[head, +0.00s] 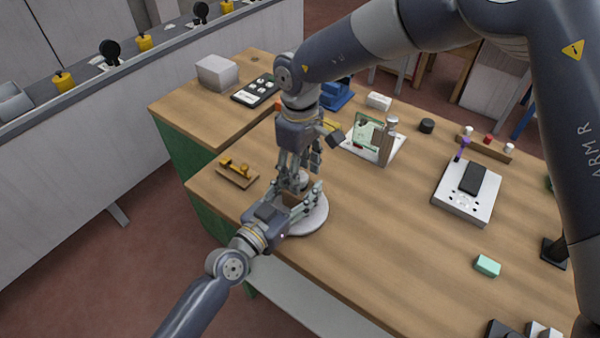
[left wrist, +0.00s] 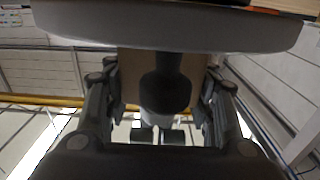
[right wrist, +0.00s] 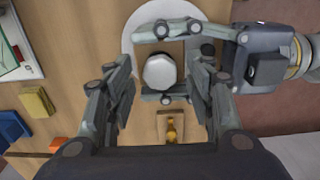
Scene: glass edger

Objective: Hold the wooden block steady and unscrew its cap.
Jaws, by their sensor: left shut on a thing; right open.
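The wooden block (head: 290,198) stands on a round white disc (head: 314,218) near the table's front left edge. My left gripper (head: 293,203) is shut on the block from the side; its fingers flank the block in the left wrist view (left wrist: 130,76). A dark knob (left wrist: 165,88) shows in front of the block there. The pale faceted cap (right wrist: 160,72) is on top of the block. My right gripper (right wrist: 162,82) points down from above, open, with its fingers on either side of the cap and gaps visible. In the head view, its fingers partly hide the cap.
A small wooden stand with brass parts (head: 237,172) lies left of the block. A framed panel on a white base (head: 376,140) stands behind it to the right. A white device (head: 466,192) and a mint block (head: 487,266) lie farther right. The table's middle is clear.

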